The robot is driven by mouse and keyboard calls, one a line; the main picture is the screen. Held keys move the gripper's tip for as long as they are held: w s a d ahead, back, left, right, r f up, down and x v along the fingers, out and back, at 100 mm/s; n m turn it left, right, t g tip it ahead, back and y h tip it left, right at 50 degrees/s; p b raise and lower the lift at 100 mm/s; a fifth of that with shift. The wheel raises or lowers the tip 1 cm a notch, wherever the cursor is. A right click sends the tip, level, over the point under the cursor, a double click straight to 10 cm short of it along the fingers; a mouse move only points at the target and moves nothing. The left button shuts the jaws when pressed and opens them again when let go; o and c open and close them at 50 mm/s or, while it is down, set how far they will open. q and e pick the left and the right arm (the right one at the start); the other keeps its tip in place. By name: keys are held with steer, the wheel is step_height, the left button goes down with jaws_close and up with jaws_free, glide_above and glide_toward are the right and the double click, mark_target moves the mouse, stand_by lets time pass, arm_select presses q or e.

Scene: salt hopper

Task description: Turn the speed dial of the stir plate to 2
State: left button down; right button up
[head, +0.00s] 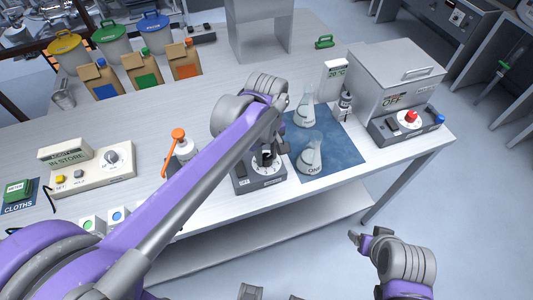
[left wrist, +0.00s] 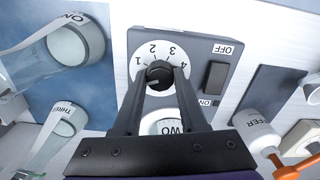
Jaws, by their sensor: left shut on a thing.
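The stir plate (head: 258,182) is a dark grey box at the table's front, beside the blue mat. In the left wrist view its face (left wrist: 200,50) carries a pale scale with numbers 1 to 4 and a black rocker switch (left wrist: 215,77) between OFF and ON. My left gripper (left wrist: 160,80) is shut on the black speed dial (left wrist: 158,72). A pale mark on the dial sits at its lower left, below the 1. In the head view the gripper (head: 266,158) hides most of the dial. My right gripper (head: 356,240) hangs away from the table, its jaws unclear.
Two flasks (head: 312,155) (head: 305,112) stand on the blue mat (head: 345,150). A bottle with an orange top (head: 184,148) stands left of the stir plate. Something labelled TWO (left wrist: 168,127) shows between my fingers. A box marked OFF with a red knob (head: 411,115) is at right.

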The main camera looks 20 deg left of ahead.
arm_select(q)
steer(key=shift+m, duration=0.4)
steer(key=m, duration=0.3)
steer(key=shift+m, duration=0.4)
steer(key=m, duration=0.9)
steer(key=shift+m, duration=2)
steer(key=shift+c, duration=2.2)
jaws_free()
